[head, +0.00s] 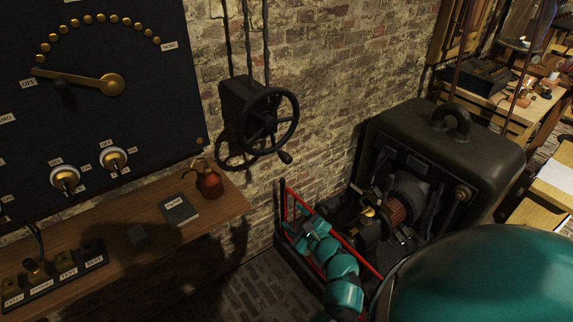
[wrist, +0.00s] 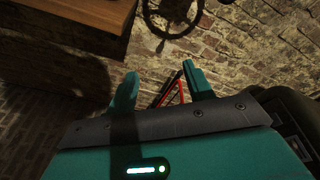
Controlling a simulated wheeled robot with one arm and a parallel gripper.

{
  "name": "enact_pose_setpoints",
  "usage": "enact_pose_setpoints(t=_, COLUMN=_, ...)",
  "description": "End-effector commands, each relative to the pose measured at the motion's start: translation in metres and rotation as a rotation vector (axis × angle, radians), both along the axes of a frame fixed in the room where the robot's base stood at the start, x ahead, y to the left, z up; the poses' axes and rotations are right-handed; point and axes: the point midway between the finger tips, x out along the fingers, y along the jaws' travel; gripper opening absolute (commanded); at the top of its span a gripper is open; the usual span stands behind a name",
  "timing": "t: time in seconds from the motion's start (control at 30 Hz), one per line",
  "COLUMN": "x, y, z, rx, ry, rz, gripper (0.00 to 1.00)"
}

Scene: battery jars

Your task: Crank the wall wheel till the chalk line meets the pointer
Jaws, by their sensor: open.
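The wall wheel (head: 295,119) is a dark spoked handwheel on a black gearbox (head: 236,105) fixed to the brick wall. Its crank handle (head: 285,157) sticks out at the lower right of the rim. The wheel also shows at the top of the wrist view (wrist: 172,36), partly cut off. I cannot make out a chalk line or a pointer on it. My teal gripper (head: 303,226) is below and a little right of the wheel, apart from it. In the wrist view its two fingers (wrist: 161,85) are spread with nothing held between them.
A wooden shelf (head: 225,204) with a red-brown bottle (head: 208,180) and a dark book (head: 179,210) juts out left of the wheel. A black dial panel (head: 120,125) hangs above it. A large dark machine (head: 480,140) and a red frame (head: 350,250) stand right and below.

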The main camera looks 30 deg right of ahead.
Motion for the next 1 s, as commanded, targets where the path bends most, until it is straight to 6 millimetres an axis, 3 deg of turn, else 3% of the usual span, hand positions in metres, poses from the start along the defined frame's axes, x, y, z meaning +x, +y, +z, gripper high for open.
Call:
enact_pose_setpoints(t=0.03, x=-0.002, y=-0.002, z=-0.014, rx=-0.067, ry=0.033, rz=0.016, gripper=0.52)
enact_pose_setpoints(t=0.2, x=-0.009, y=-0.017, z=-0.032, rx=-0.322, ry=0.12, rz=0.053, gripper=0.52)
enact_pose_setpoints(t=0.47, x=-0.016, y=-0.046, z=-0.036, rx=-0.818, ry=0.21, rz=0.12, gripper=0.52)
enact_pose_setpoints(t=0.7, x=-0.016, y=-0.063, z=-0.012, rx=-1.368, ry=0.245, rz=0.2, gripper=0.52)
enact_pose_setpoints(t=1.0, x=-0.011, y=-0.059, z=0.033, rx=-2.032, ry=0.231, rz=0.296, gripper=0.52)
